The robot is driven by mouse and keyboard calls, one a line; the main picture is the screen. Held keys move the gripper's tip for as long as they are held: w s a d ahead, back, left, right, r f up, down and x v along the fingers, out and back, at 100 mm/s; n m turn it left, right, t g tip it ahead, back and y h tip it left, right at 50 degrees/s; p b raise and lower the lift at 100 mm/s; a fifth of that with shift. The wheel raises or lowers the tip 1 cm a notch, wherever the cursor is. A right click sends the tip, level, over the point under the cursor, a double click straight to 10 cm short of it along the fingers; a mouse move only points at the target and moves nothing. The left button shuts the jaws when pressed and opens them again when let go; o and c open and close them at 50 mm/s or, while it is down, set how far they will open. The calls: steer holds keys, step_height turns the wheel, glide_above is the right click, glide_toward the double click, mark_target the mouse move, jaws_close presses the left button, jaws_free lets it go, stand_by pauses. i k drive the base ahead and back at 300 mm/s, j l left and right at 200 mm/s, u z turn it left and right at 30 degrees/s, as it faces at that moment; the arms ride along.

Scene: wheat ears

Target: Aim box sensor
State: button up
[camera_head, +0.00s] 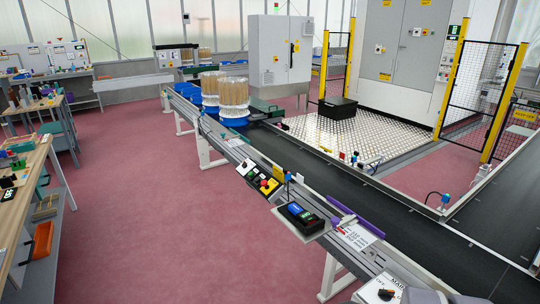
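Several small blue-topped sensor-like devices stand along the conveyor (330,160). One device (287,178) stands on a thin post at the near rail, beside the control panel. Another device (354,158) is at the far edge, and a third device (445,201) stands at the right where the belts meet. I cannot tell which is the box sensor or where any of them points. My gripper is not in view.
A control panel (262,181) with a red button and a shelf with a black device (300,217) project from the near rail. Clear-walled drums (234,93) on blue bases stand at the belt's far end. Yellow-posted fencing (507,85) encloses the right. The red floor (160,200) is open at left.

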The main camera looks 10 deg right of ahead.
mark_target(288, 174)
steer(key=i+j, duration=0.15)
steer(key=i, duration=0.4)
steer(key=i+j+z, duration=0.1)
steer(key=i, duration=0.4)
steer(key=i+j, duration=0.2)
steer(key=i, duration=0.35)
steer(key=i+j+z, duration=0.1)
steer(key=i, duration=0.45)
steer(key=i+l, duration=0.45)
